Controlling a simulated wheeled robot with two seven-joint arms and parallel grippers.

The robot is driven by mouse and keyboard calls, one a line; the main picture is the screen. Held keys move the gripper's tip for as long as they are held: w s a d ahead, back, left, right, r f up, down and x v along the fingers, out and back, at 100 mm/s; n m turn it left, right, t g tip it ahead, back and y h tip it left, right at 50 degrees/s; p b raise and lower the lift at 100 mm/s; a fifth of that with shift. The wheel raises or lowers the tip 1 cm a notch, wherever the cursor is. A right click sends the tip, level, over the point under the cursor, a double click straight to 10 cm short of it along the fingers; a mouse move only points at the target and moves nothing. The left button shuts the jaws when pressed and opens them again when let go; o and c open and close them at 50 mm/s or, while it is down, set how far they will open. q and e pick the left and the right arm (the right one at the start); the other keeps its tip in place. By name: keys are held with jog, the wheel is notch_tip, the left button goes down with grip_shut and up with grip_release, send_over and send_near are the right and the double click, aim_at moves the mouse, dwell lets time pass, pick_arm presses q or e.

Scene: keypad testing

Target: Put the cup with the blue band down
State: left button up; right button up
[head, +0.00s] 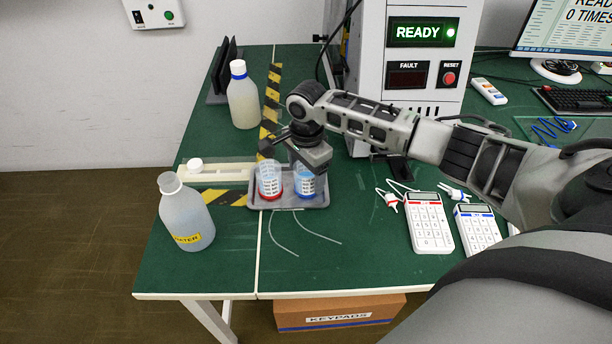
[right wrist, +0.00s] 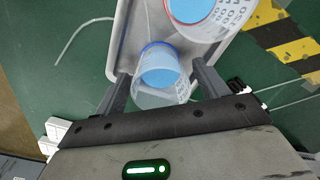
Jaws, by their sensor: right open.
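The cup with the blue band (head: 307,186) stands in a small grey tray (head: 325,197) on the green table, right beside the cup with the red band (head: 270,181). Both are clear cups with printed marks and blue liquid inside. My right gripper (head: 309,165) is above the blue-banded cup and hides part of it. In the right wrist view the two fingers of my right gripper (right wrist: 162,82) are open on either side of the blue-banded cup (right wrist: 160,98). The red-banded cup (right wrist: 203,12) is just beyond it. My left gripper is not in view.
A water bottle (head: 187,215) and a second bottle (head: 243,98) stand to the left. Thin leads lie before the tray. The test machine (head: 420,60) reads READY. The front middle table is mostly clear.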

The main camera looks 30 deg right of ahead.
notch_tip(320, 180, up, 10)
dwell(0.3)
dwell(0.4)
